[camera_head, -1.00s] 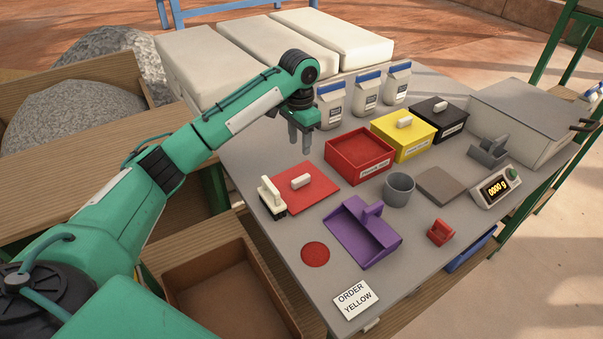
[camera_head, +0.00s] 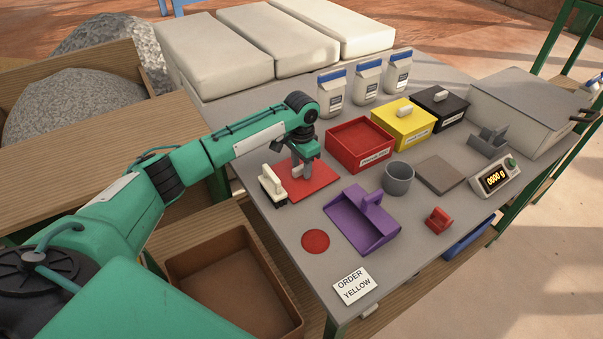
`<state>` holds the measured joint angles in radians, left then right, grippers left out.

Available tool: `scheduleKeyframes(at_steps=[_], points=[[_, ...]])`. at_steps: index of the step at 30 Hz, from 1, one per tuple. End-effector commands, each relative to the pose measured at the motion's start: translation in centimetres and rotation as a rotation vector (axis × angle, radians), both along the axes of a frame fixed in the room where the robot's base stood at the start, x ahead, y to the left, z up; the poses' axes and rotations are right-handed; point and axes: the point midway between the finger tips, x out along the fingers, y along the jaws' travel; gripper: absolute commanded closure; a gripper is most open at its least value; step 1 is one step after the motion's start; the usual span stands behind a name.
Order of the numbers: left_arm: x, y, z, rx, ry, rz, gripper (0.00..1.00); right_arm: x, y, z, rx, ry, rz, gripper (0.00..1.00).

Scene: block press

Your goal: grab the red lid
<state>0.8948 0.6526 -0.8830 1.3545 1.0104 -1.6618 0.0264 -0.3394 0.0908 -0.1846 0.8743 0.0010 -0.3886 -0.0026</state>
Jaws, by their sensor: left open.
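The red lid (camera_head: 314,185) is a flat red square with a small white handle (camera_head: 297,172). It lies on the grey table, in front of the open red box (camera_head: 360,146). My left gripper (camera_head: 301,174) points down over the lid with its fingers at the handle. It is open, and the arm and fingers partly hide the lid and handle. I cannot tell whether the fingers touch the handle. My right gripper is not in view.
A white-handled brush (camera_head: 271,184) stands just left of the lid. A purple dustpan (camera_head: 362,224), grey cup (camera_head: 398,178) and red disc (camera_head: 315,240) lie nearer the front. The yellow box (camera_head: 404,124) and black box (camera_head: 438,105) stand behind, both lidded.

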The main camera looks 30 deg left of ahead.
Motion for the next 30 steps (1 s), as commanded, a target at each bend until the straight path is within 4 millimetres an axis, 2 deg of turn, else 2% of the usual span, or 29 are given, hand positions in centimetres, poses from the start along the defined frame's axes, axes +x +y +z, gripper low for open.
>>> scheduleKeyframes(at_steps=[6,8,13,23,30], points=[[0.0,0.0,-0.1,0.0,-0.001,0.0,0.58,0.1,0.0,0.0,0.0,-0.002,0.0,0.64],[0.0,0.0,-0.1,0.0,-0.001,0.0,0.68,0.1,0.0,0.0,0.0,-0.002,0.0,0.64],[0.0,0.0,-0.1,0.0,-0.001,0.0,1.0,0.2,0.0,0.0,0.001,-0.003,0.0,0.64],[0.0,0.0,0.1,0.0,-0.001,0.0,1.0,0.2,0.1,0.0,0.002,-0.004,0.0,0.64],[0.1,0.0,2.0,-0.001,-0.003,0.0,1.0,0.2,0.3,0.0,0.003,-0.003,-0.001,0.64]])
